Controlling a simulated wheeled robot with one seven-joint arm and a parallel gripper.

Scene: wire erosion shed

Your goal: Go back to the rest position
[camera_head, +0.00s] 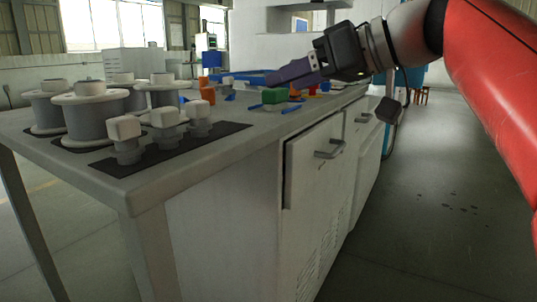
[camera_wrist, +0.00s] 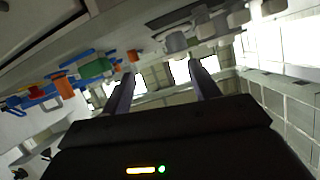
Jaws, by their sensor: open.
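My gripper (camera_head: 283,76) is held out over the far part of the grey workbench (camera_head: 190,190) in the head view, with its purple fingers pointing left. In the wrist view the two fingers (camera_wrist: 162,88) stand apart with nothing between them, so it is open and empty. My red and white arm reaches in from the upper right. A green block (camera_head: 274,96) sits on the bench just below the gripper; it also shows in the wrist view (camera_wrist: 96,67). I cannot tell the exact gap between them.
Several wire spools (camera_head: 90,112) and white-topped pegs on a dark mat (camera_head: 113,166) fill the near left of the bench. Orange block (camera_head: 207,95) and blue pieces lie farther back. Cabinet doors with handles (camera_head: 329,151) face right. The floor (camera_head: 430,220) on the right is clear.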

